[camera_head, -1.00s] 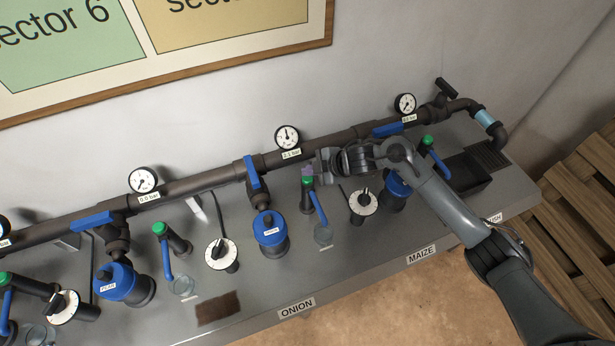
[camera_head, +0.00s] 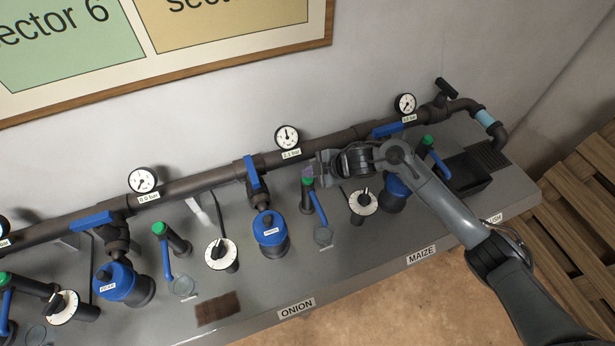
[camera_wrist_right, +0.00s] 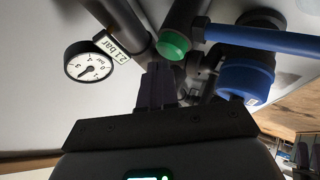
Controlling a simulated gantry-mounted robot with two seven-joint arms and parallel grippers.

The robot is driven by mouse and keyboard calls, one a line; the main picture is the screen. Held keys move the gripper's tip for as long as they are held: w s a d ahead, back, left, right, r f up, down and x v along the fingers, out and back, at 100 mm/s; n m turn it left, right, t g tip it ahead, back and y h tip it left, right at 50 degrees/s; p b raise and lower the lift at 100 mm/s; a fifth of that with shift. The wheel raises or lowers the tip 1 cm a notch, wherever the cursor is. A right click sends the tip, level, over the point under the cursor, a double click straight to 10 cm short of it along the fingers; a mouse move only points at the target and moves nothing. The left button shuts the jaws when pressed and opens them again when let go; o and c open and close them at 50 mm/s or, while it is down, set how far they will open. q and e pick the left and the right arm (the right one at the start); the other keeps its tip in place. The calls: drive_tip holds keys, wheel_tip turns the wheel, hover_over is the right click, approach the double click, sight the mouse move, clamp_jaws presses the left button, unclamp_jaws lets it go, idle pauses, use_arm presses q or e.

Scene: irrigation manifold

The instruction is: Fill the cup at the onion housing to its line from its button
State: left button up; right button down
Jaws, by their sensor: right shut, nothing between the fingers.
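The onion housing (camera_head: 270,232) is a blue-capped unit on the grey bench, behind the ONION label (camera_head: 297,308). To its right stands a dark post with a green button (camera_head: 307,183) on top and a blue spout lever (camera_head: 318,208). A small clear cup (camera_head: 323,236) stands below the spout; its level and line are too small to read. My right gripper (camera_head: 311,171) is shut and empty, its tips close to the green button. In the right wrist view the shut fingers (camera_wrist_right: 157,86) point toward the button (camera_wrist_right: 173,45); contact cannot be told. My left gripper is out of view.
A dark pipe with gauges (camera_head: 287,137) runs along the wall behind. The gauge above the onion housing reads about 2.1 bar. A white dial (camera_head: 363,202) stands right of the cup, another (camera_head: 221,253) left of the housing. A brown mat (camera_head: 218,308) lies at the front.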

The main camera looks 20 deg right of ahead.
sight(310, 179)
drive_tip(key=shift+f, duration=0.15)
drive_tip(key=shift+f, duration=0.45)
idle(0.7)
drive_tip(key=shift+r, duration=0.1)
drive_tip(key=shift+r+p, duration=0.45)
drive_tip(key=shift+r, duration=0.1)
drive_tip(key=shift+r+p, duration=0.35)
drive_tip(key=shift+r, duration=0.1)
wheel_tip(310, 179, up, 5)
drive_tip(key=p, duration=0.5)
